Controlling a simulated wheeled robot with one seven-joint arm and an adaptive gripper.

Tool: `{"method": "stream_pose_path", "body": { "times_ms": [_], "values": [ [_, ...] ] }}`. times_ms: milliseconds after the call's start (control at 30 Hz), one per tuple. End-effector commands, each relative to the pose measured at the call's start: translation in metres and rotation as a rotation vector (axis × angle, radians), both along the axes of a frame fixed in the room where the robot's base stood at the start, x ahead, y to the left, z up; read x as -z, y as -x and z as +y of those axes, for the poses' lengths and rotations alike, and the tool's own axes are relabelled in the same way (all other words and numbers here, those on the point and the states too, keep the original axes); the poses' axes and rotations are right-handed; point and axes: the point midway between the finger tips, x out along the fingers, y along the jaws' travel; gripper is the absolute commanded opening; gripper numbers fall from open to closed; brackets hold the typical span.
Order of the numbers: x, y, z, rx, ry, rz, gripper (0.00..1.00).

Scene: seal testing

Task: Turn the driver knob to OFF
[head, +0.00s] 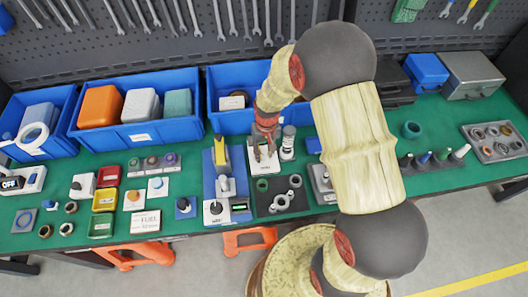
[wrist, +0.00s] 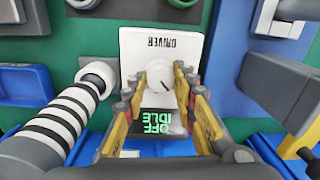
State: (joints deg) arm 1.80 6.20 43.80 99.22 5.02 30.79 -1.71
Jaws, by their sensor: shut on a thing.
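The driver panel (wrist: 150,45) is a white plate marked DRIVER, upside down in the wrist view. It also shows in the head view (head: 262,164), partly hidden by my gripper. Its round white knob (wrist: 160,70) has a dark pointer line. A small screen (wrist: 160,122) on the panel shows green text, upside down, reading OFF and IDLE. My gripper (wrist: 161,84) is shut on the knob, one finger on each side. In the head view my gripper (head: 264,147) comes down onto the panel from above.
A black-and-white striped cylinder (wrist: 55,125) stands close beside my gripper; it also shows in the head view (head: 288,142). A yellow-and-grey device (head: 221,155) stands at the left. Blue bins (head: 235,75) line the back. Bare green table (head: 440,120) lies to the right.

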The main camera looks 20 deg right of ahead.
Motion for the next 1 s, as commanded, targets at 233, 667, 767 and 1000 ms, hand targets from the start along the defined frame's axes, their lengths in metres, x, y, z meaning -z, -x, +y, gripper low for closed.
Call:
{"method": "stream_pose_path", "body": {
  "times_ms": [233, 667, 767, 1000],
  "values": [
    [-0.0003, -0.0007, 0.0000, 0.013, 0.000, -0.001, 0.02],
    [-0.0002, -0.0005, 0.0001, 0.012, 0.000, -0.001, 0.39],
    [-0.0001, -0.0004, 0.0001, 0.012, 0.000, -0.001, 0.45],
    [0.0000, -0.0002, 0.0001, 0.012, 0.000, 0.000, 0.46]
  ]
}}
